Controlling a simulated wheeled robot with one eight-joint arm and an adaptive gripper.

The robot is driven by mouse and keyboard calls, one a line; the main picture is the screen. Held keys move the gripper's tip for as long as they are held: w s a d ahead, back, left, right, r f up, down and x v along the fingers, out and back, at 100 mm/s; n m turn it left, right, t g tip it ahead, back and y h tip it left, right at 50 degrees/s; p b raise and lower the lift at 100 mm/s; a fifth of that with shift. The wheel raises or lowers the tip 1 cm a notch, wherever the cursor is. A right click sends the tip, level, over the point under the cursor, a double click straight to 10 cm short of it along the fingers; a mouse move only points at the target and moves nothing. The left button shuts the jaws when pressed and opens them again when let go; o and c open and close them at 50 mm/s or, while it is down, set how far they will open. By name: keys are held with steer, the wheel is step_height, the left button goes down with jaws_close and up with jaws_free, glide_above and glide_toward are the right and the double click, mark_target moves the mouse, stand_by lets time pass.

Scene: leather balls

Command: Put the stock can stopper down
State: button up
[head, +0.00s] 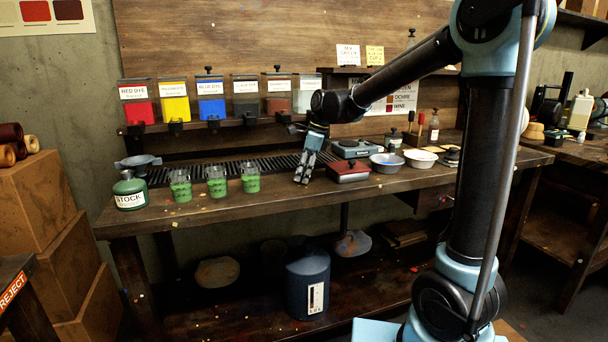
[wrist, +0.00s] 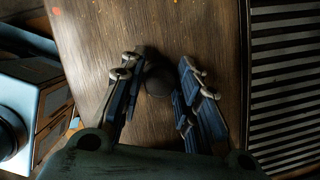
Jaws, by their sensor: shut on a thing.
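My gripper (head: 308,166) points down over the middle of the workbench, left of the red box and the scale. In the wrist view its blue fingers (wrist: 159,82) are shut on a small dark round stopper (wrist: 157,80), with bare wood behind it. The stopper cannot be made out in the head view. The green stock can (head: 129,194) with its white STOCK label stands upright at the left end of the bench, well apart from my gripper. A grey-blue dish or funnel (head: 138,161) shows at its top; I cannot tell whether they touch.
Three glasses of green liquid (head: 217,182) stand left of my gripper. A red box (head: 348,172), a grey scale (head: 358,149) and bowls (head: 385,162) lie to its right. A slatted grate (head: 230,167) runs behind. The workbench (head: 255,197) has bare wood along its front.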

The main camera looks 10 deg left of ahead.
steer(key=shift+f, duration=0.15)
steer(key=o, duration=0.9)
steer(key=shift+f, duration=0.1)
steer(key=shift+c, duration=0.2)
steer(key=s+v, duration=0.1)
steer(key=v, duration=1.1)
steer(key=s+d+f+n+t, duration=0.1)
steer(key=s+d+f+n, duration=0.15)
steer(key=d, duration=0.85)
steer(key=s+d+f+n+t+h, duration=0.1)
steer(key=s+d+f+n, duration=0.6)
steer(key=s+d+f, duration=0.3)
steer(key=s+d+f+n+h, duration=0.2)
steer(key=s+d+f+n, duration=0.5)
steer(key=d, duration=0.9)
steer(key=s+f, duration=0.3)
steer(key=f, duration=0.1)
steer(key=shift+s+f+t, duration=0.2)
steer(key=shift+f+t, duration=0.2)
